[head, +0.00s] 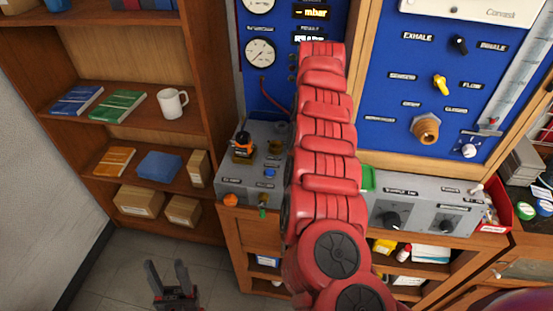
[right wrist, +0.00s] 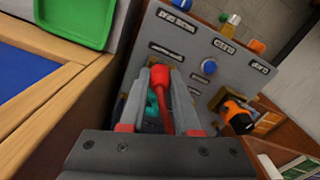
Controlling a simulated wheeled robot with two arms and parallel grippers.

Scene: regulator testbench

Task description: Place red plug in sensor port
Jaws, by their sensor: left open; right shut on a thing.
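My right gripper (right wrist: 161,82) is shut on the red plug (right wrist: 159,77) in the right wrist view. The plug's rounded red head shows between the fingers, with a red stem running down towards the palm. The gripper is over the grey bench unit (right wrist: 225,60), which has labels and a blue knob; I cannot tell whether the plug touches it. In the head view my red right arm hides this gripper and the plug. A red cable (head: 272,98) hangs below the gauge there. I cannot make out the sensor port. My left gripper (head: 171,276) is open and empty, low at the left.
The grey unit (head: 232,188) carries an orange-and-black fitting (head: 243,146) and a blue knob (head: 270,173). Blue panels (head: 390,110) with gauges and knobs rise behind. A green tray (right wrist: 75,20) lies near the right gripper. A shelf with a white mug (head: 171,103) stands left.

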